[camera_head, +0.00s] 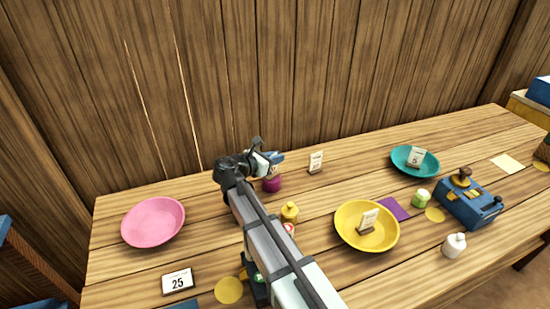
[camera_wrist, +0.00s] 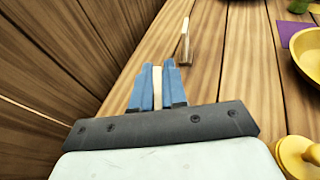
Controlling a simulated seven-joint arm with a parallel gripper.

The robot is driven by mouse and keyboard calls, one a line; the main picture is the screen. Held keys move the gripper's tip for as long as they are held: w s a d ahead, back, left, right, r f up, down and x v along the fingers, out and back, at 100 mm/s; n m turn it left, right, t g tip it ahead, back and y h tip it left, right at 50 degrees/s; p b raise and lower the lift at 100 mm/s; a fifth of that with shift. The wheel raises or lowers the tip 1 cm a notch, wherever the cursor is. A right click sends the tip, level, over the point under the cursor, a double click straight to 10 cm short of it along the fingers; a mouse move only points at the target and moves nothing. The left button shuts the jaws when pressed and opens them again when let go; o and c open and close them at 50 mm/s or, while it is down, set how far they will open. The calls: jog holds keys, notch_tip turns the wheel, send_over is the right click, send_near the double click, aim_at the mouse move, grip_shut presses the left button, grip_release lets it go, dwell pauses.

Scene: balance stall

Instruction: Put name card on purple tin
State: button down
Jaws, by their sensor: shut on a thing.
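My gripper (camera_head: 272,158) is over the back middle of the table. In the wrist view its blue fingers (camera_wrist: 158,85) are shut on a thin cream piece (camera_wrist: 157,88), seen edge-on. It looks like a card, but its face is hidden. A small round purple thing (camera_head: 272,185), likely the purple tin, is just below the gripper in the head view. I cannot tell whether the held piece touches it. The purple thing is hidden in the wrist view.
A small standing card (camera_head: 316,162) is right of my gripper. Cards also stand in the yellow bowl (camera_head: 350,236) and teal bowl (camera_head: 402,165). A pink bowl (camera_head: 153,222) is at left, a "25" sign (camera_head: 178,282) in front. A blue box (camera_head: 470,205) is right.

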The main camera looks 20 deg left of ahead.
jog(key=shift+f, duration=0.1)
jog(key=c, duration=1.2)
grip_release()
jog(key=shift+o, duration=0.2)
jog(key=shift+s, duration=0.1)
jog(key=v, duration=1.2)
